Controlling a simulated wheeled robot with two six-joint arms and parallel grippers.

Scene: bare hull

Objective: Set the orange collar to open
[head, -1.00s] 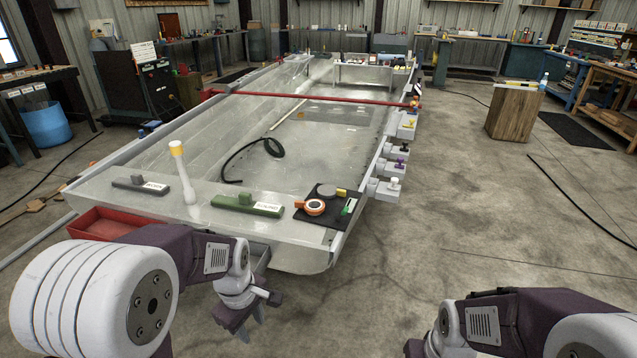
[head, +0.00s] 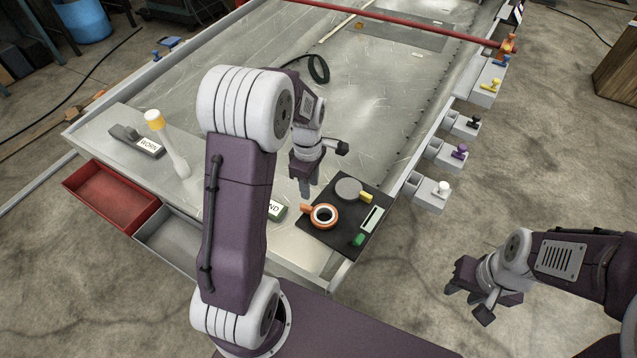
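The orange collar (head: 324,216) is a ring with a white inner band and a dark centre. It sits on a black panel (head: 312,240) at the near right corner of the metal hull. A short orange tab (head: 306,208) sticks out from its left side. My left gripper (head: 305,188) hangs above and a little behind the collar, pointing down, apart from it. Its fingers look close together, but the gap cannot be made out. My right gripper (head: 481,303) is over the floor to the right, away from the panel, with its fingers spread and nothing between them.
The panel also bears a grey disc (head: 348,189) with a yellow tab, a green knob (head: 359,240) and a pale slot (head: 371,219). A yellow-topped white post (head: 168,140) and a block marked WORN (head: 138,141) stand left. A red drawer (head: 110,197) is open.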

